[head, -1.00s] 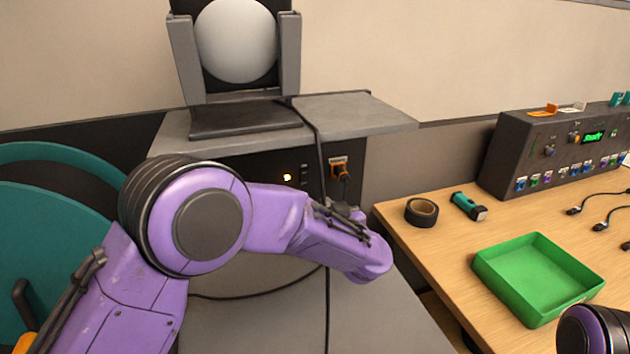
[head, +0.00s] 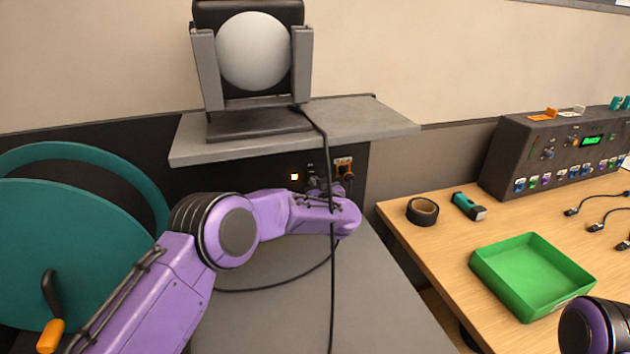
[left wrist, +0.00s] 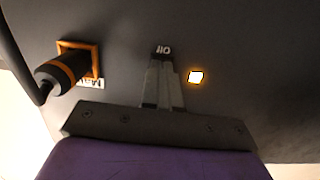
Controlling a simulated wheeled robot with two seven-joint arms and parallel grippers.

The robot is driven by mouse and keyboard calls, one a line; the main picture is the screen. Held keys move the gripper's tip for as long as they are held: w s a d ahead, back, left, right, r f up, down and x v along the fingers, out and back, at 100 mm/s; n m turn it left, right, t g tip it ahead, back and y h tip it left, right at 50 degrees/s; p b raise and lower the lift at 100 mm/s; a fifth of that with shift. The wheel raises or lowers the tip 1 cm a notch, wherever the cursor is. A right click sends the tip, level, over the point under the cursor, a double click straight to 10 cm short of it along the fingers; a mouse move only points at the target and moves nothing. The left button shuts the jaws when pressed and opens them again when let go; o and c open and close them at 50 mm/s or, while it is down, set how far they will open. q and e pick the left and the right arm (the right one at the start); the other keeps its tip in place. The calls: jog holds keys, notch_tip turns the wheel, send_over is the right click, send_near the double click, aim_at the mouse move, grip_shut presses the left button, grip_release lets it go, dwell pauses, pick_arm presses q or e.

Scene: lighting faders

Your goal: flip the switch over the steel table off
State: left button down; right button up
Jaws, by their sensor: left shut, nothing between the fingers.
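The steel table (head: 375,300) has a grey top, with a dark panel above its back edge. A small lit indicator (head: 294,177) glows on that panel; it also shows in the left wrist view (left wrist: 196,77). My left gripper (head: 316,181) is at the panel just right of the light. In the left wrist view its shut, empty fingers (left wrist: 163,75) point at a small pale marking (left wrist: 163,49). The fingers cover the switch area, so I cannot tell the switch's position or whether they touch it. My right gripper is out of view.
A black plug (left wrist: 60,74) sits in an orange-framed socket (head: 344,162) beside my gripper, its cable hanging in front. A grey shelf (head: 365,117) with a round lamp (head: 253,50) overhangs the panel. A teal reel (head: 70,240) stands left; a green tray (head: 530,278) lies right.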

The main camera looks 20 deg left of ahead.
pick_arm(q)
jog(key=shift+w+a+r, duration=0.1)
jog(key=shift+a, duration=0.05)
